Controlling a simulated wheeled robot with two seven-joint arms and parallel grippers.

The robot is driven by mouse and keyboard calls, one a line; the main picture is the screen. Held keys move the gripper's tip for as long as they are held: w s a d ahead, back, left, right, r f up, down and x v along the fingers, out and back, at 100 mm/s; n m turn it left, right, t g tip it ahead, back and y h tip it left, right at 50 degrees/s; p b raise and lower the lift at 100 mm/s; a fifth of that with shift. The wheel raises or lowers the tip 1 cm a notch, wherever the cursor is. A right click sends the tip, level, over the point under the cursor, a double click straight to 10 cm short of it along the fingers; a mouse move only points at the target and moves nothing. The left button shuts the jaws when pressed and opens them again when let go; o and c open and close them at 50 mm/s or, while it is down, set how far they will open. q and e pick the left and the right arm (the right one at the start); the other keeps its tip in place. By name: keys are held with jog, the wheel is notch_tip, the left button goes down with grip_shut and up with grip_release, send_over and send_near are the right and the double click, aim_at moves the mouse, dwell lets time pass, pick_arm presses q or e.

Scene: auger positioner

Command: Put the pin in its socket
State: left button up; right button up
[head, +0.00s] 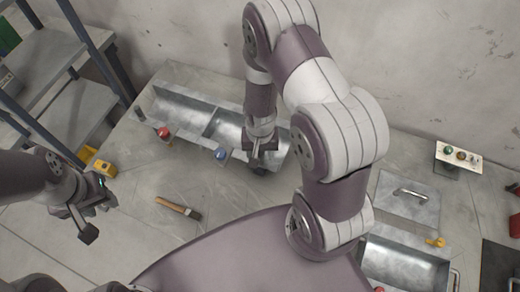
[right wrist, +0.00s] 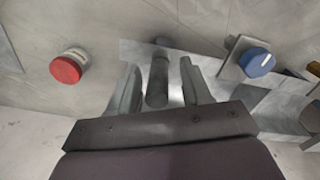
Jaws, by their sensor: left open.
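A dark cylindrical piece, which looks like the pin (right wrist: 157,82), stands between the two fingers of my right gripper (right wrist: 160,68) in the right wrist view. Gaps show between it and the fingers, so the gripper looks open around it. In the head view my right gripper (head: 262,146) is low over the metal tray (head: 184,97), with a dark end just below it. My left gripper (head: 80,214) is open and empty at the left, above the floor beside the table edge. I cannot make out the socket for sure.
A red knob (head: 163,133) and a blue knob (head: 221,153) stand along the tray's front edge. A brush (head: 178,208) lies on the table (head: 140,180). A yellow tool (head: 103,168) is at left. A second tray (head: 405,265) and a panel with buttons (head: 458,156) are at right.

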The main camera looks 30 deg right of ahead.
notch_tip(320, 180, up, 12)
jog(key=b, duration=0.3)
jog(key=shift+f, duration=0.2)
jog(key=s+a+r+n+t, duration=0.1)
jog(key=s+a+r+n, duration=0.1)
jog(key=s+r+n, duration=0.2)
jog(key=shift+a+n, duration=0.2)
jog(key=shift+n, duration=0.6)
